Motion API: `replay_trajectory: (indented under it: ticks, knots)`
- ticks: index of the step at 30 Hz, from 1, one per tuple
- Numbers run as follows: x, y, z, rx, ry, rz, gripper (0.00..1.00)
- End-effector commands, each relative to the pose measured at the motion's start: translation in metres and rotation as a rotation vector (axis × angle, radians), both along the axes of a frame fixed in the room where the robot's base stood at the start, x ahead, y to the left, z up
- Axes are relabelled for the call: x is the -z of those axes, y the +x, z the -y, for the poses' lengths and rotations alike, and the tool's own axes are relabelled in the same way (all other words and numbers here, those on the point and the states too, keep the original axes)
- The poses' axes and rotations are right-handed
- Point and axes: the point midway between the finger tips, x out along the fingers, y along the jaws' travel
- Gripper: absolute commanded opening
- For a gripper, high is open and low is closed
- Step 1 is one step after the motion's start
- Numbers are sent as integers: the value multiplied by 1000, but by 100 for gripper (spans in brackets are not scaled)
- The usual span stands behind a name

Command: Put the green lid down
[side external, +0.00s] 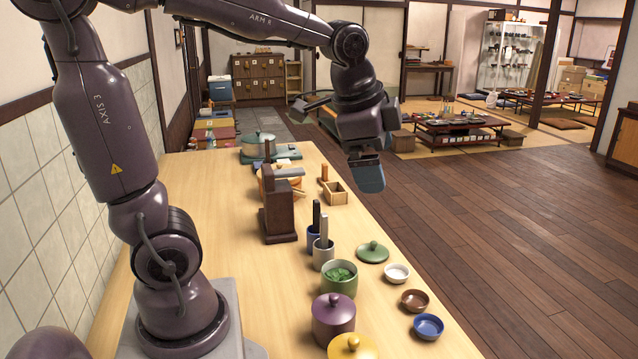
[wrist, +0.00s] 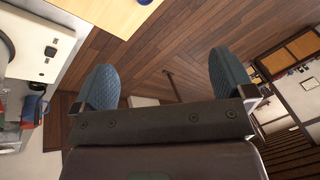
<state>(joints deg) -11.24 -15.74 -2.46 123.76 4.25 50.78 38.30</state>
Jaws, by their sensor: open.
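The green lid (side external: 372,251) lies on the wooden counter, knob up, just right of an open green pot (side external: 339,279) with green contents. My gripper (side external: 370,176) is high above the right edge of the counter, well up and away from the lid. In the wrist view my gripper (wrist: 166,85) has its two blue pads wide apart with nothing between them. The lid does not show in the wrist view, where the wooden floor fills the gap between the pads.
A white bowl (side external: 397,273), a brown bowl (side external: 414,299) and a blue bowl (side external: 428,326) stand near the counter's right edge. A purple lidded pot (side external: 333,317) and a yellow lid (side external: 352,346) are in front. A dark wooden stand (side external: 279,212) rises farther back.

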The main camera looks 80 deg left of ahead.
Motion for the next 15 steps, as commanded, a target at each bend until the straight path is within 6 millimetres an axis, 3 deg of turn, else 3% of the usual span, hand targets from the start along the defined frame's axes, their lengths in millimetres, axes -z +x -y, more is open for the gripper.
replay_trajectory:
  ticks: [3, 6, 10, 15]
  knots:
    - [-4, -45, 28, -186, -124, 88, 100]
    - [0, -72, 43, -319, -224, 132, 100]
    - [7, -93, 52, -427, -312, 158, 100]
    - [10, -100, 56, -475, -349, 165, 100]
